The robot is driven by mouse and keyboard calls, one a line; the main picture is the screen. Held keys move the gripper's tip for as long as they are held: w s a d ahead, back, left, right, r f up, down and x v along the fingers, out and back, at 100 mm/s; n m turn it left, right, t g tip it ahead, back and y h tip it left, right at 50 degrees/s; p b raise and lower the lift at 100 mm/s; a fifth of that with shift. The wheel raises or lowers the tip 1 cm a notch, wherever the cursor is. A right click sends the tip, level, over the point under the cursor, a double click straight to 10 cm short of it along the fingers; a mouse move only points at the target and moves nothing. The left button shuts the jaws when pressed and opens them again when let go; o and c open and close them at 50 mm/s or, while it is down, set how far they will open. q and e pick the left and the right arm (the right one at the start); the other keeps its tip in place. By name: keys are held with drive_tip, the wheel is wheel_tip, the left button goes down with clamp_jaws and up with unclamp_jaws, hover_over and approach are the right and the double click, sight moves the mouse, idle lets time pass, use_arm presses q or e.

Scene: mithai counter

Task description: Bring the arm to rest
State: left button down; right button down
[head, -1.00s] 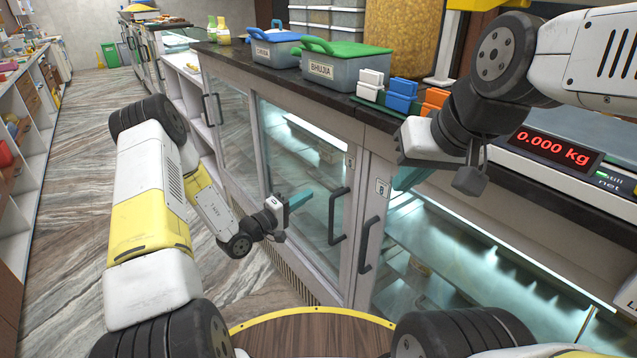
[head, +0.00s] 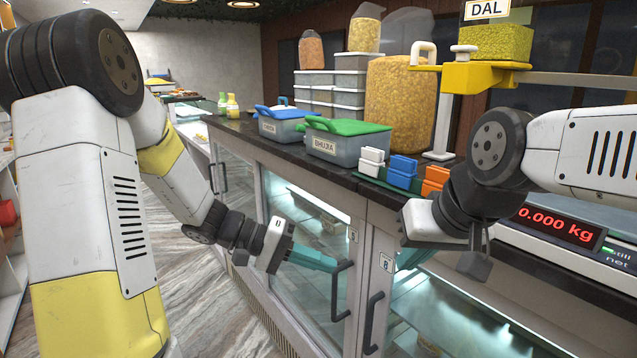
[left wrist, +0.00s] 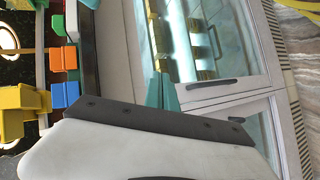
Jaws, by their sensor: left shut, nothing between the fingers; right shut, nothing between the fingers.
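My left gripper (head: 314,259) is shut and empty, its teal fingers held out in front of the glass-door counter. In the head view its tips appear close to the black handle (head: 339,292) of a door; I cannot tell whether they touch. Its teal fingers also show in the left wrist view (left wrist: 165,92). My left arm is bent, with its upper part high at the picture's left. My right gripper (head: 412,258) is shut and empty, in front of the counter below the small boxes; its fingers are partly hidden by its own hand.
On the dark counter top (head: 245,127) stand a blue-lidded tub (head: 281,127), a green-lidded BHUJIA tub (head: 345,148), small white, blue and orange boxes (head: 403,168), and a scale (head: 556,227) reading 0.000 kg. A yellow DAL dispenser (head: 470,76) stands behind. Open floor lies left of the counter.

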use_arm(q)
drive_tip(key=s+a+r+t+y, duration=0.3)
drive_tip(key=s+a+r+y, duration=0.1)
drive_tip(key=s+a+y, duration=0.1)
drive_tip(key=s+a+r+n+t+y, duration=0.1)
drive_tip(key=s+a+r+t+y, duration=0.2)
drive_tip(key=a, duration=0.6)
drive_tip(key=s+r+y, duration=0.2)
drive_tip(key=s+y, duration=0.1)
drive_tip(key=shift+s+a+r, duration=0.2)
drive_tip(key=shift+s+a, duration=0.15)
drive_tip(key=shift+a, duration=0.05)
